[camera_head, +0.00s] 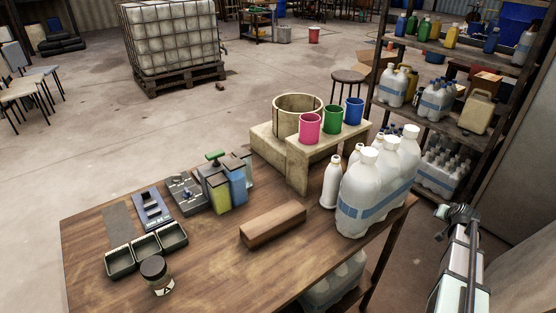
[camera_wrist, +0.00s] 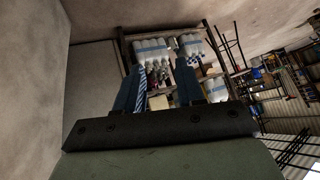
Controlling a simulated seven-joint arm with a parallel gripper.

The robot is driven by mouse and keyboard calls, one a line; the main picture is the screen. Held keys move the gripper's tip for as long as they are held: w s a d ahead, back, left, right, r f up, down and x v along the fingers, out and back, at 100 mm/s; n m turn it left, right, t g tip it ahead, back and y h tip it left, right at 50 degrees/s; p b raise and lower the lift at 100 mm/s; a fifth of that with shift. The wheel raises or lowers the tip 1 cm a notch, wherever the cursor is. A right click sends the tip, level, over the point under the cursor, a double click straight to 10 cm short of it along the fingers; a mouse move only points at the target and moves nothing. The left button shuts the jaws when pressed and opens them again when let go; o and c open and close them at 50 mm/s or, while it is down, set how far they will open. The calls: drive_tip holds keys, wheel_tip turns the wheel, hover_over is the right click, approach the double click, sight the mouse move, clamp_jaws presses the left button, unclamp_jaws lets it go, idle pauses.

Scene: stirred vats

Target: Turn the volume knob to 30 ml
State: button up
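I cannot make out a volume knob or its marks for sure. A small grey device (camera_head: 187,194) with small raised parts stands on the left half of the wooden table. A blue panel device (camera_head: 152,209) lies to its left. To its right is a dispenser with a green top (camera_head: 215,156) and yellow and blue containers (camera_head: 237,186). My gripper (camera_wrist: 160,75) shows two fingers apart with nothing held between them. It points at shelves, away from these devices. In the head view my arm is at the lower right, off the table; its fingers cannot be made out.
The wooden table (camera_head: 215,262) also holds dark trays (camera_head: 146,251), a lidded jar (camera_head: 156,277), a brown block (camera_head: 272,225), coloured cups (camera_head: 333,119) by a round vat (camera_head: 297,112), and white bottles (camera_head: 369,190). A shelf rack (camera_head: 462,60) stands behind. The table's front middle is clear.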

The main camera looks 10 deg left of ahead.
drive_tip(key=w+a+r+n+g, duration=0.15)
drive_tip(key=w+r, duration=0.35)
drive_tip(key=r, duration=0.5)
drive_tip(key=w+a+r+n, duration=0.3)
drive_tip(key=w+r, duration=0.3)
drive_tip(key=r, duration=0.5)
drive_tip(key=w+a+r+n+g, duration=0.1)
drive_tip(key=w+a+r+n, duration=0.3)
drive_tip(key=r, duration=0.6)
drive_tip(key=w+a+r+n, duration=0.2)
drive_tip(key=w+a+r, duration=0.2)
drive_tip(key=a+r, duration=0.75)
drive_tip(key=a+f+n+g, duration=0.15)
drive_tip(key=a+n, duration=0.35)
drive_tip(key=a, duration=1.8)
drive_tip(key=n+g+y, duration=0.2)
drive_tip(key=n+g, duration=0.3)
drive_tip(key=n, duration=0.6)
hover_over(177, 176)
wheel_tip(177, 176, down, 12)
drive_tip(key=f, duration=1.3)
drive_tip(key=shift+w+d+f, duration=0.1)
drive_tip(key=shift+w+f, duration=0.2)
drive_tip(key=shift+w, duration=0.05)
